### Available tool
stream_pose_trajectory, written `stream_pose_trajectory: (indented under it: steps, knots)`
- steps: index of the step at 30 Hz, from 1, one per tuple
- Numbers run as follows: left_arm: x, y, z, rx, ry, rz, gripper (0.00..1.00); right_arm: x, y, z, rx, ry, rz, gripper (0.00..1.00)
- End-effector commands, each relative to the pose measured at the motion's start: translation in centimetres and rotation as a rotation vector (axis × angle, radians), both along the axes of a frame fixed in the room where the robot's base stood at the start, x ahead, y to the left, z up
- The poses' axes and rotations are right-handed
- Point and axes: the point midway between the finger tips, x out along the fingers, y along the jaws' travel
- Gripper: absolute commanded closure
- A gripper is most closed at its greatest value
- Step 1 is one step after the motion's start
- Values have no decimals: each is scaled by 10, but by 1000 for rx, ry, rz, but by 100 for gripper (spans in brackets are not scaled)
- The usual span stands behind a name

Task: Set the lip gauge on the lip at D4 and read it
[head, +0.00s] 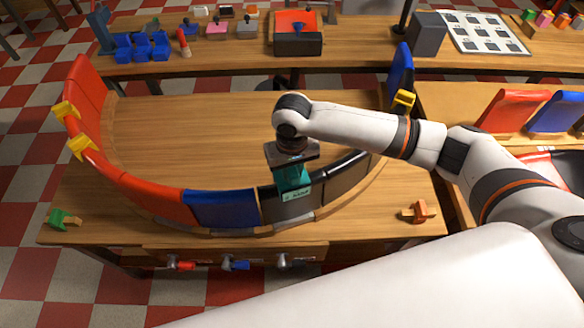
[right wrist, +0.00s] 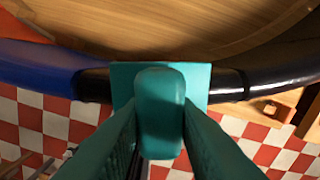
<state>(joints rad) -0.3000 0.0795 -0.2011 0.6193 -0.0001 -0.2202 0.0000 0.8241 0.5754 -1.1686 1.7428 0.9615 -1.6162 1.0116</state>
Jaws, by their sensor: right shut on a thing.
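The teal lip gauge (head: 290,178) is in my right gripper (head: 291,160), which is shut on it and points down. The gauge stands at the near side of the curved lip, over a black segment (head: 325,186), just right of a blue segment (head: 222,208). Its pale display faces the front and is too small to read. In the right wrist view the gauge (right wrist: 160,110) sits between my fingers, its wide plate across the black lip (right wrist: 232,84). I cannot tell whether it fully touches the lip. No D4 mark is legible. My left gripper is not in view.
Yellow clamps (head: 80,147) grip the red left segments (head: 88,85); another (head: 404,98) is at right. A green-and-tan piece (head: 62,218) and an orange-and-tan piece (head: 420,212) lie at the bench corners. The wooden middle (head: 190,130) inside the ring is clear.

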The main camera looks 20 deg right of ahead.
Motion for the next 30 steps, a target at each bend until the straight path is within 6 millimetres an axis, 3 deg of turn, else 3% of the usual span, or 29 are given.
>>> stream_pose_trajectory:
  steps: [18,19,23,30]
  knots:
    - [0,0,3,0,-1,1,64,0,0,-5,0,0,0,100]
    - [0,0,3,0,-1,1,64,0,0,-5,0,0,0,73]
    - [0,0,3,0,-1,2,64,0,0,-5,0,0,0,52]
    - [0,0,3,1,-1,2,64,0,0,-6,0,0,0,49]
